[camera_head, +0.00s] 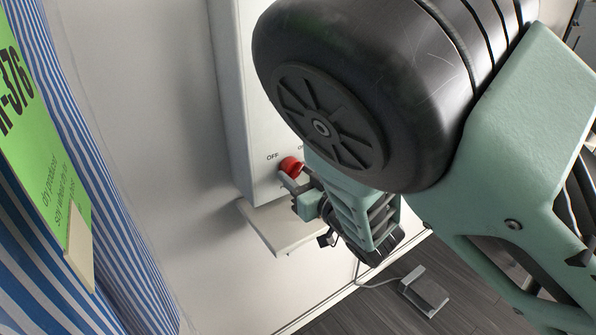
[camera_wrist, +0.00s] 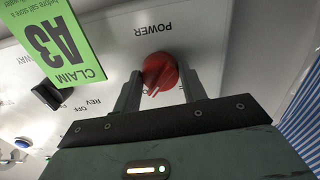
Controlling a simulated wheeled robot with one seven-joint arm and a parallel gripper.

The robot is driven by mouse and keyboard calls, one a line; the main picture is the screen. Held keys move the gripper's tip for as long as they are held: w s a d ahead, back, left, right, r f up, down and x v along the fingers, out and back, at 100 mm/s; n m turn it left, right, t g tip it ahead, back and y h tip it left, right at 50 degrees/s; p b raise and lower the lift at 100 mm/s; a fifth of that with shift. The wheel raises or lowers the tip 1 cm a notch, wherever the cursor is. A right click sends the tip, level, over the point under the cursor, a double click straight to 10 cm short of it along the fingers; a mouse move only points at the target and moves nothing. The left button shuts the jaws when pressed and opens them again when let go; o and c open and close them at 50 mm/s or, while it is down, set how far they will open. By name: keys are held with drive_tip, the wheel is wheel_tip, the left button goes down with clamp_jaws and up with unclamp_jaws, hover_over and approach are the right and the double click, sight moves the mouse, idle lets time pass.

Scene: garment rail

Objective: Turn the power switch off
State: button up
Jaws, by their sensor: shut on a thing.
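The power switch is a red rotary knob (camera_wrist: 160,72) on a white panel, beside the word POWER, which appears upside down in the wrist view. In the head view the red knob (camera_head: 291,165) shows just right of the OFF label. My gripper (camera_wrist: 159,82) has one finger on each side of the knob and is shut on it. In the head view my gripper (camera_head: 296,178) reaches the knob from the lower right. My wrist and arm hide much of the panel there. A small pale mark shows on the knob's lower edge; its exact setting is hard to tell.
A green claim tag (camera_wrist: 58,40) hangs over the panel beside a black switch (camera_wrist: 48,96) and a blue button (camera_wrist: 23,143). A pale ledge (camera_head: 285,228) sits below the panel. Striped blue cloth (camera_head: 110,240) hangs at left. A grey pedal (camera_head: 424,290) lies on the floor.

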drive_tip(key=n+b, duration=0.1)
drive_tip(key=n, duration=0.3)
drive_tip(key=shift+f+n+b, duration=0.1)
drive_tip(key=shift+n+b, duration=0.2)
drive_tip(key=shift+b, duration=0.05)
drive_tip(key=n+b, duration=0.1)
drive_tip(key=n, duration=0.3)
drive_tip(key=shift+n, duration=0.3)
drive_tip(key=n+b, duration=0.1)
drive_tip(key=n, duration=0.3)
drive_tip(key=shift+d, duration=0.1)
drive_tip(key=shift+n, duration=2)
drive_tip(key=o, duration=1)
drive_tip(key=shift+c, duration=0.2)
